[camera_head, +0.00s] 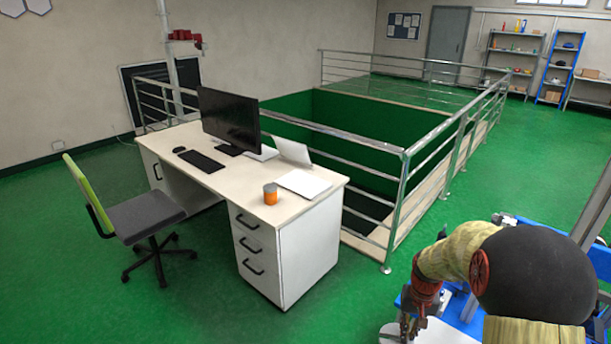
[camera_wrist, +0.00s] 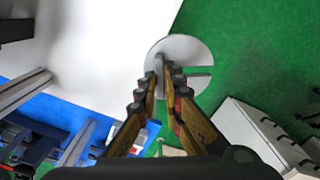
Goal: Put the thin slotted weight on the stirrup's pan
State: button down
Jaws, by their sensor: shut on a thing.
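The thin slotted weight (camera_wrist: 192,50) is a light grey round disc in the wrist view, with a narrow slot running to its right edge. My gripper (camera_wrist: 166,68) is shut on it, with the fingertips at the disc's left part.
A white surface (camera_wrist: 95,40) lies beyond the fingers at left, above a blue frame (camera_wrist: 45,110) with metal bars. Green floor (camera_wrist: 245,50) is at right. In the head view, a white desk (camera_head: 230,190) and a railed pit (camera_head: 340,130) stand left of my arm.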

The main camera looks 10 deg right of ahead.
jog(key=w+a+f+n, duration=0.2)
jog(key=a, duration=0.7)
jog(key=w+a+f+n, duration=0.2)
jog(key=w+a, duration=0.1)
jog(key=a, duration=0.6)
jog(key=shift+a, duration=0.35)
jog(key=shift+w+f, duration=0.1)
